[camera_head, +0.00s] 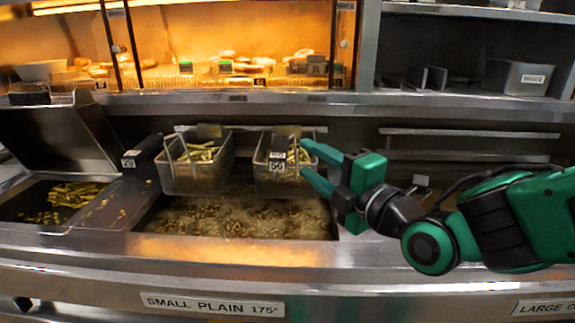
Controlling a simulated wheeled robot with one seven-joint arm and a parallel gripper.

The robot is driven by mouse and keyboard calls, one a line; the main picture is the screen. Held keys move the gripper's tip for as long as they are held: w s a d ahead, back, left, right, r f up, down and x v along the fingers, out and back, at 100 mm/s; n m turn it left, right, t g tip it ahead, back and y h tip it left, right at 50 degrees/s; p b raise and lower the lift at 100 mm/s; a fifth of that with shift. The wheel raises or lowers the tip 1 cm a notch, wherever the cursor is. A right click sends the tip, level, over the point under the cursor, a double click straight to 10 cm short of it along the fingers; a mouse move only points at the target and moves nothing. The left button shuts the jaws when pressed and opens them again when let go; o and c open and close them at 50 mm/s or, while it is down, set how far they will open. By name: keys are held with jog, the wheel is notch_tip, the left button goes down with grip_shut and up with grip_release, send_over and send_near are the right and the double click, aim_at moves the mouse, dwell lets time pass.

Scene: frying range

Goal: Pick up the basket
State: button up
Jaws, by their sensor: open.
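Two wire frying baskets with pale fries hang side by side at the back of the fryer vat. The right basket (275,185) has a dark handle block (281,152) with a number label at its front. The left basket (188,176) has a dark handle (146,152) sticking out to its left. My gripper (308,164) reaches in from the right with its green fingers apart. The fingertips are at the right side of the right basket, close to its handle. I cannot tell whether they touch it. The fingers hide part of that basket's right side.
The vat of bubbling oil (235,218) lies below the baskets. A tray with loose fries (70,195) is at the left. A lit shelf with food (240,70) is above. A grey bin (517,77) stands on the upper right shelf. The steel front ledge (180,252) is clear.

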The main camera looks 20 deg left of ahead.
aim_at(286, 143)
jog(key=x, duration=1)
jog(key=shift+w+r, duration=0.1)
jog(key=shift+r, duration=0.1)
jog(key=shift+d, duration=0.1)
grip_shut()
dwell(1.0)
